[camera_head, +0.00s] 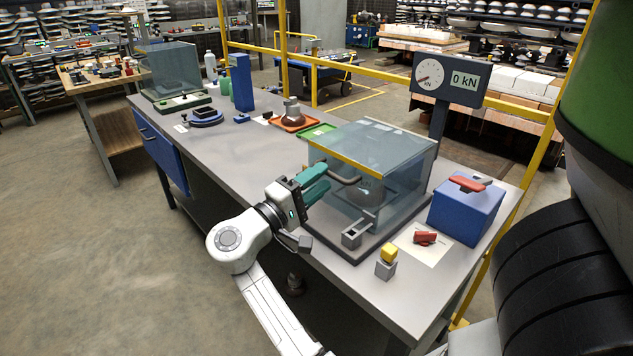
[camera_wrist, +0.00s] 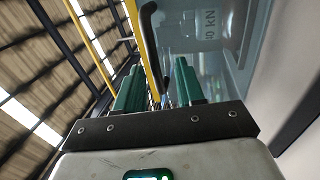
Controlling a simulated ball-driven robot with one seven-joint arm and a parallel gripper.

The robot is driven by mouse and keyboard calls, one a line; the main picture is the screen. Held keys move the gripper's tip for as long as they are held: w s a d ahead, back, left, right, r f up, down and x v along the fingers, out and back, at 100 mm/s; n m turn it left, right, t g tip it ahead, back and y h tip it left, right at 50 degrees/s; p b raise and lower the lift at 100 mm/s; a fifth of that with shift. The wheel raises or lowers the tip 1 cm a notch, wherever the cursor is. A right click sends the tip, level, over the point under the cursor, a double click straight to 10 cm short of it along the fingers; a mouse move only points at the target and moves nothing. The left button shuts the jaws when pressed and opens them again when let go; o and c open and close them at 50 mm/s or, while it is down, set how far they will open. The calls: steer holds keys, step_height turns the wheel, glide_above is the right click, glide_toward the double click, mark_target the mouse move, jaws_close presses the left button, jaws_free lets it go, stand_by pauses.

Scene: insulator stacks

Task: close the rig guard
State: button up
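The rig guard (camera_head: 400,145) is a clear box-shaped cover with a yellow edge strip, at the right end of the bench. A dark bent handle (camera_head: 345,180) sticks out from its front. The guard stands over the rig; whether its front is fully down is hard to tell. My gripper (camera_head: 326,180), with teal fingers, is in front of the guard, close to the handle. In the wrist view the fingers (camera_wrist: 160,75) are apart, and the dark handle (camera_wrist: 149,45) shows between and beyond them. I cannot tell whether they touch it.
A grey bracket (camera_head: 358,232) is at the guard's front. A yellow-topped block (camera_head: 387,258), a red part (camera_head: 425,237) and a blue box (camera_head: 466,212) stand to its right. A gauge display (camera_head: 450,82) reads 0 kN. An orange tray (camera_head: 294,122) lies to the left.

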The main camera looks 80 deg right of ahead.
steer(key=v, duration=1)
steer(key=shift+w+a+b, duration=0.15)
steer(key=shift+a+b, duration=0.2)
steer(key=shift+f, duration=0.1)
